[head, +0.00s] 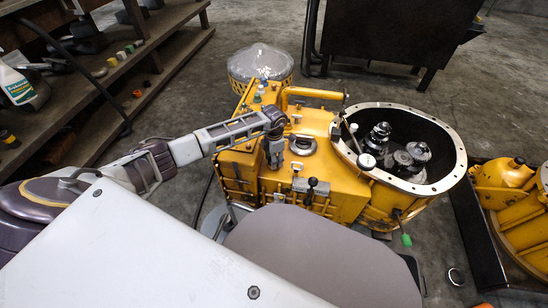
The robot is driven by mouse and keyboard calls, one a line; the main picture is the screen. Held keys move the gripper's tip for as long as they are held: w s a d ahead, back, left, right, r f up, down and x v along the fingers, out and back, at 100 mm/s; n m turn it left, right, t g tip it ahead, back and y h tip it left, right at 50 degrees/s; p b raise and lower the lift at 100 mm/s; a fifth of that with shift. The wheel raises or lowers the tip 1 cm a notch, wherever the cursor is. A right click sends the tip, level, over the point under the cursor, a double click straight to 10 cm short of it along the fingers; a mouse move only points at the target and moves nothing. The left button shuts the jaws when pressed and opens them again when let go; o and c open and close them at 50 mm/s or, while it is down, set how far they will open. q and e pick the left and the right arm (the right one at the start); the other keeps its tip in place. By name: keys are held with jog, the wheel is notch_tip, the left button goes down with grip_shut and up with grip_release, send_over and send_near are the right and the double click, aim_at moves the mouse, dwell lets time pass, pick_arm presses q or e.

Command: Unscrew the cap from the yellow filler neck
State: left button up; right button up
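The yellow transmission housing (335,170) stands in the middle of the head view. A yellow tube (312,93), which looks like the filler neck, runs along its far upper edge. A small dark end piece (345,99), possibly the cap, sits at its right end. My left gripper (274,158) points down over the housing's left part, nearer to me than the tube and apart from it. It is beside a round grey fitting (303,144). Its fingers are small and dark, and I cannot tell their opening. My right gripper is not in view.
The open bell (462,160) holds gears. Wooden shelves (100,85) stand left, a dark cabinet (400,30) behind, and another yellow part (505,180) right. A small disc (456,277) lies on the floor.

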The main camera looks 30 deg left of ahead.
pick_arm(q)
jog(key=shift+n+p, duration=0.75)
jog(key=shift+n, duration=0.75)
jog(key=shift+r+n+p, duration=0.15)
jog(key=shift+n+p, duration=0.7)
jog(key=shift+n, duration=0.55)
jog(key=shift+n+p, duration=0.6)
jog(key=shift+n, duration=0.6)
jog(key=shift+n+p, duration=0.75)
jog(key=shift+n, duration=0.45)
jog(key=shift+n+p, duration=0.7)
jog(key=shift+n, duration=0.7)
